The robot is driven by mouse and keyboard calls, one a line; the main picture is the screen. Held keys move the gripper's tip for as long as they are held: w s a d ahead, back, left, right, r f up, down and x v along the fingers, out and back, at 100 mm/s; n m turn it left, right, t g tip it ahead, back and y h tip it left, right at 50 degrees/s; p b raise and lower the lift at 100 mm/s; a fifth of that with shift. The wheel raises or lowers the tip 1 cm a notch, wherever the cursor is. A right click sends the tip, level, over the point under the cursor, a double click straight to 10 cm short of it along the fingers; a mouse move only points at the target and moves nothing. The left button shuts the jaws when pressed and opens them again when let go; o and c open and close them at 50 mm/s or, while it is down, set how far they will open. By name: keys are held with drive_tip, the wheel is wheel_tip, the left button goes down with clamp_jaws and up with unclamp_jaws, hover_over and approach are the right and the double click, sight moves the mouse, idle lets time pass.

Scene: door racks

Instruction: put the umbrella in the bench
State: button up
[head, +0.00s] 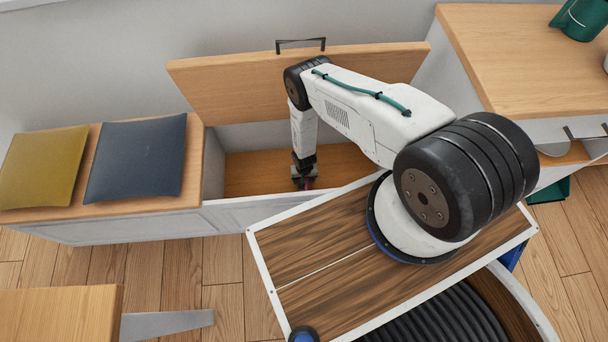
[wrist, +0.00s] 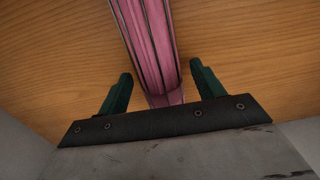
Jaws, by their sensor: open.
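The bench (head: 213,187) stands along the wall with its wooden lid (head: 245,85) raised, and its compartment is open. A pink umbrella (wrist: 150,40) with dark ribs lies on the wooden floor of the compartment. In the head view only a small pink bit of it shows beside my gripper (head: 304,184). In the wrist view my gripper (wrist: 158,92) has its two green fingers apart, one on each side of the umbrella's near end. I cannot tell whether either finger touches it. The umbrella's far end is out of the wrist view.
A yellow cushion (head: 42,167) and a dark blue cushion (head: 137,158) lie on the closed left part of the bench. A wooden-topped cabinet (head: 520,60) with a green pot (head: 580,18) stands at the right. A wooden table corner (head: 60,315) is at the lower left.

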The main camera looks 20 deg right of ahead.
wheel_tip(320, 180, up, 12)
idle(0.4)
drive_tip(key=shift+f, duration=0.15)
idle(1.0)
